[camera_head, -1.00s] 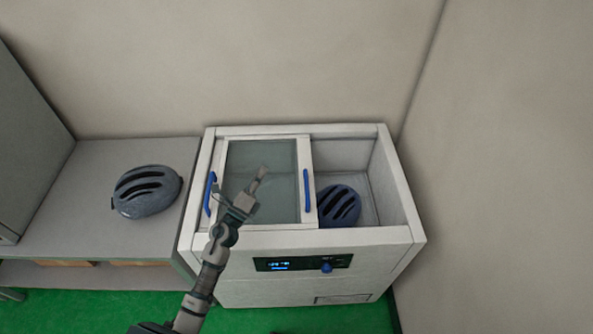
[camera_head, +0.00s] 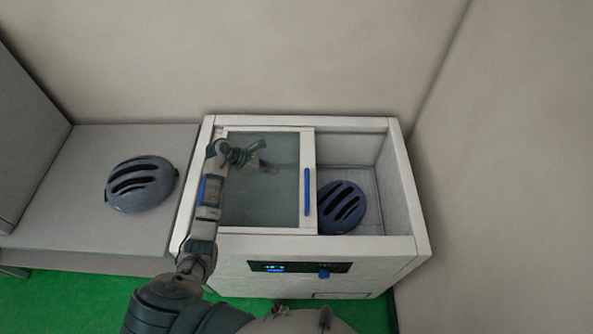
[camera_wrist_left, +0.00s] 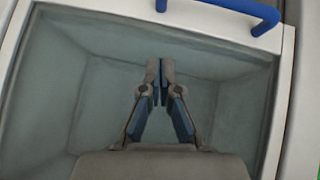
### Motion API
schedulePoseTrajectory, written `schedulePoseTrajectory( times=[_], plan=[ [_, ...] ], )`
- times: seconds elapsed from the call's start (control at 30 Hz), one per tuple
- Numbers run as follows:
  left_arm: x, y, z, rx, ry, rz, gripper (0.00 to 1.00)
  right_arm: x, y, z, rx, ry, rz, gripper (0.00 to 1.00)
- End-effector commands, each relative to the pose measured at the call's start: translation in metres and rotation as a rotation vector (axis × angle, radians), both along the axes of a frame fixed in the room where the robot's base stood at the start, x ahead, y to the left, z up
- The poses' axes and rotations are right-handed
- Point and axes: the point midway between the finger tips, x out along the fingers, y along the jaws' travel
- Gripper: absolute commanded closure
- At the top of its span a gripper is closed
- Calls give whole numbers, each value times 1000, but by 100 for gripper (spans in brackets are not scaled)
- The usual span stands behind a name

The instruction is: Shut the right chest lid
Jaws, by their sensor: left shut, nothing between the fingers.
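The white chest (camera_head: 348,244) has a glass lid (camera_head: 262,205) in a white frame over its left half. Its right half is uncovered. One blue handle (camera_head: 307,192) stands on the right edge of the frame, and another blue handle (camera_head: 202,188) shows at the left, partly behind my arm. My left gripper (camera_head: 266,166) is shut and empty over the far part of the glass, left of the right-edge handle. The left wrist view shows its closed fingertips (camera_wrist_left: 160,66) over the glass, with a blue handle (camera_wrist_left: 225,8) at the top. My right gripper is not in view.
A dark blue helmet (camera_head: 340,206) lies inside the open right half of the chest. A grey helmet (camera_head: 140,184) rests on the bench (camera_head: 75,220) to the left. Walls stand behind and to the right of the chest.

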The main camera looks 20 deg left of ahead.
Motion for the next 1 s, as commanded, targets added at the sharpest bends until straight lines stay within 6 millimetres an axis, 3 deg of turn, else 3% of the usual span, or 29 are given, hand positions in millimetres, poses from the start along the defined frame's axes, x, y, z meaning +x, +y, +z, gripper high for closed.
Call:
schedulePoseTrajectory(
  times=[0.3, 0.6, 1.0],
  plan=[
    [24, -46, -45, -9, 2, -1, 100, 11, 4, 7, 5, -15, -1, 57],
    [42, -75, -44, -5, -1, 1, 100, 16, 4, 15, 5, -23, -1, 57],
    [43, -78, -45, -4, -1, 1, 100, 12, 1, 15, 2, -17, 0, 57]
  ],
)
